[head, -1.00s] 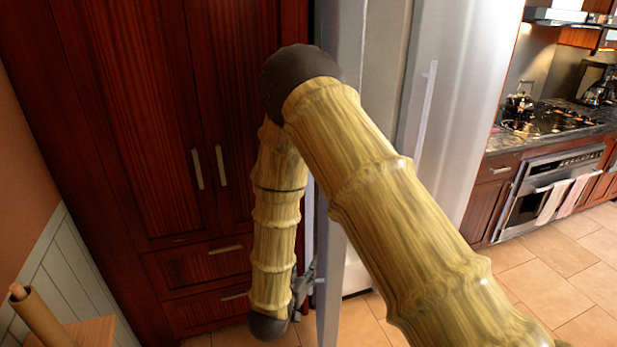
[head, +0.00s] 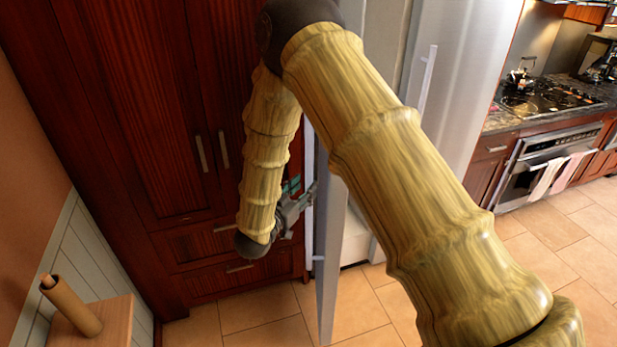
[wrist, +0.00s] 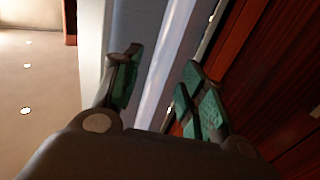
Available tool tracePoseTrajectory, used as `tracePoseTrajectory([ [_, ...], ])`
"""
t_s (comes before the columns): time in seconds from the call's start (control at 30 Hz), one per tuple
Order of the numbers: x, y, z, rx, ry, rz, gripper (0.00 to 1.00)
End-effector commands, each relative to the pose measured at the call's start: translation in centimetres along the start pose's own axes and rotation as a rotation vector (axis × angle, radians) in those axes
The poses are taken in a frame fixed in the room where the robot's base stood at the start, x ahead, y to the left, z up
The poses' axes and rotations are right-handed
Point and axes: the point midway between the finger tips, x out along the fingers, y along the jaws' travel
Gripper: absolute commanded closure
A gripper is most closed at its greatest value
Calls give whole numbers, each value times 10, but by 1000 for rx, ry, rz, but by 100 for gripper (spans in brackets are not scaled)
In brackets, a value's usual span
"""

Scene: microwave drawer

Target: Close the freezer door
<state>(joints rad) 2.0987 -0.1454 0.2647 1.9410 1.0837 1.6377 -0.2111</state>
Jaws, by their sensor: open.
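The freezer door (head: 328,240) stands open in the head view, seen nearly edge-on. A long, thin, pale handle (head: 309,240) runs down its left side. My gripper (head: 303,195) is open beside this handle, partly hidden by my arm. In the wrist view, a pale upright strip (wrist: 168,62), which looks like the handle, runs between the spread green-padded fingers of my gripper (wrist: 160,62). I cannot tell whether any finger touches the handle. My arm hides the door's upper part and part of the opening behind it.
Dark red wooden cabinets (head: 150,110) stand close on the left of the door. The neighbouring fridge door (head: 465,70) with its handle (head: 428,80) looks shut. A wooden stand with a brown roll (head: 72,305) is at lower left. Tiled floor (head: 265,312) is clear below the door.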

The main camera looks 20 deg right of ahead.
Motion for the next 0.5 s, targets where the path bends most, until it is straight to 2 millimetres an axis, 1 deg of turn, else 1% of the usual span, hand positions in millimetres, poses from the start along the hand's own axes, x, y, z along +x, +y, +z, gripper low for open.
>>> tracePoseTrajectory([
  [0.03, 8, 1, -2, -2, -1, 1, 57],
  [0.1, 16, 0, -2, 0, -1, 1, 57],
  [0.2, 26, 1, -1, -1, -1, 1, 57],
  [0.33, 33, 0, 0, -1, -1, 0, 57],
  [0.5, 35, 0, 1, -1, -1, -1, 57],
])
